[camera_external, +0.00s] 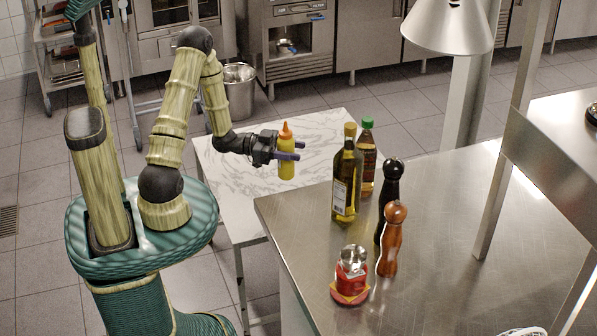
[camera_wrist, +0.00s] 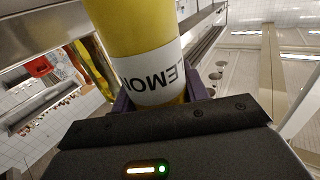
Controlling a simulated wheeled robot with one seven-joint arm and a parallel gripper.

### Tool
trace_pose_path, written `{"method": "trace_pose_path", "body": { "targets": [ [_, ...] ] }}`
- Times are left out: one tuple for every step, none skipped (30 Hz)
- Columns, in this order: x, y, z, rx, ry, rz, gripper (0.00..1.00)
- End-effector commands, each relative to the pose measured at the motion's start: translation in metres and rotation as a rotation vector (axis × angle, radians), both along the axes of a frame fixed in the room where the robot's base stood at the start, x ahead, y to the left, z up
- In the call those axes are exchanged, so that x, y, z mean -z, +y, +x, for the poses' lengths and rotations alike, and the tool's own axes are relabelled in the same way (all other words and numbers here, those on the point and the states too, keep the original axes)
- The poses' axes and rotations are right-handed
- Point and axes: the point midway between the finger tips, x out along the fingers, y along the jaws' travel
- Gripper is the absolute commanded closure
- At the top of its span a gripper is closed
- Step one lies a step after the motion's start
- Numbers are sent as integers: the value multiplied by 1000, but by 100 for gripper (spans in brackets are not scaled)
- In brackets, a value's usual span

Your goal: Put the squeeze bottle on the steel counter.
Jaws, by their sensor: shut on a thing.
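The squeeze bottle (camera_external: 286,160) is yellow with an orange nozzle and is upright in my gripper (camera_external: 287,150). The gripper's dark purple fingers are shut on it, one on each side. In the wrist view the bottle (camera_wrist: 135,35) fills the upper middle, with a white label reading "LEMON" between the fingers. In the external view the bottle appears in front of the white marble-topped table (camera_external: 310,128); its height above that top is hard to tell.
On the counter's left part stand an oil bottle (camera_external: 346,180), a green-capped bottle (camera_external: 367,160), a black mill (camera_external: 390,190), a wooden mill (camera_external: 392,238) and a small red-based jar (camera_external: 351,272). A lamp (camera_external: 449,25) hangs above. A steel shelf (camera_external: 560,150) rises at right. The counter's middle is bare.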

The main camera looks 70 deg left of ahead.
Motion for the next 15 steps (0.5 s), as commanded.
{"method": "trace_pose_path", "body": {
  "targets": [
    [-22, -17, 2, 65, -2, 3, 84],
    [-29, -26, 2, 101, -2, 3, 84],
    [-38, -38, 2, 150, -2, 3, 84],
    [-44, -48, 1, 187, -2, 3, 84],
    [-51, -57, 1, 223, -1, 3, 84],
    [-60, -69, -1, 273, -2, 2, 84],
    [-66, -77, -2, 309, -2, 1, 84],
    [-72, -86, -3, 346, -2, 1, 84],
    [-81, -98, -6, 395, -2, 1, 84],
    [-87, -106, -7, 431, -2, 1, 84],
    [-94, -115, -10, 468, -3, 2, 84],
    [-102, -126, -13, 517, -2, 1, 84],
    [-108, -134, -16, 553, -2, 1, 84],
    [-114, -142, -19, 589, -2, 1, 84],
    [-121, -151, -22, 634, -2, 0, 84]
  ]
}}
